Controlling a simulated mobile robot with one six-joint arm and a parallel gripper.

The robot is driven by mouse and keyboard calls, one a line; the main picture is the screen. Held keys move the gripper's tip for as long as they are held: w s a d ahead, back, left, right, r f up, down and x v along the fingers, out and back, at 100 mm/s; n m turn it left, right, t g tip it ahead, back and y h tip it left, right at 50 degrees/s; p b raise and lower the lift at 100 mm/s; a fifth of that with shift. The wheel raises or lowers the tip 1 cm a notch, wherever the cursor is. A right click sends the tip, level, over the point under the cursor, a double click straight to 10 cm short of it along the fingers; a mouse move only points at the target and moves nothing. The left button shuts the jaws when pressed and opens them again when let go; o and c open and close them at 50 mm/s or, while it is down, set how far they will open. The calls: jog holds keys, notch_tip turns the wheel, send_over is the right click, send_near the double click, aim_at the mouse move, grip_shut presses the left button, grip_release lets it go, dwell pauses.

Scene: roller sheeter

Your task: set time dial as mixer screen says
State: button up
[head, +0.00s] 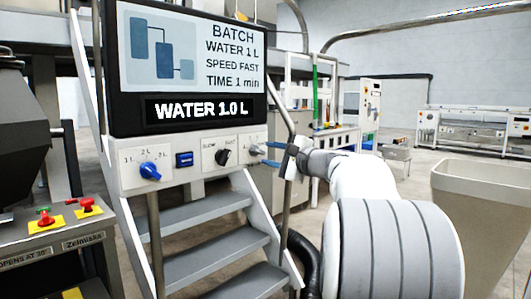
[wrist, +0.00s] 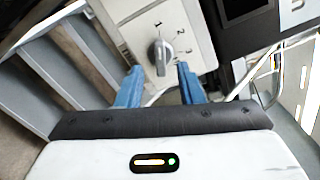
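The mixer screen (head: 190,55) reads BATCH, WATER 1 L, SPEED FAST, TIME 1 min. The time dial (wrist: 161,54) is a grey knob with a raised grip on a white panel plate, with small marks around it. I cannot read its setting surely. In the head view the dial (head: 255,150) is small at the panel's right end. My gripper (wrist: 160,68) is open, its two blue fingers on either side of the dial with a gap to each side. In the head view my gripper (head: 269,154) reaches the panel from the right.
The panel (head: 200,166) also has a blue water knob (head: 149,171), a blue button (head: 184,160) and a black speed knob (head: 223,157). A lower display (head: 202,110) reads WATER 1.0 L. Metal steps (head: 205,235) stand below, and a beige bin (head: 485,210) at right.

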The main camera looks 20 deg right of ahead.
jog(key=v, duration=0.5)
jog(key=shift+p, duration=0.35)
jog(key=shift+w, duration=0.1)
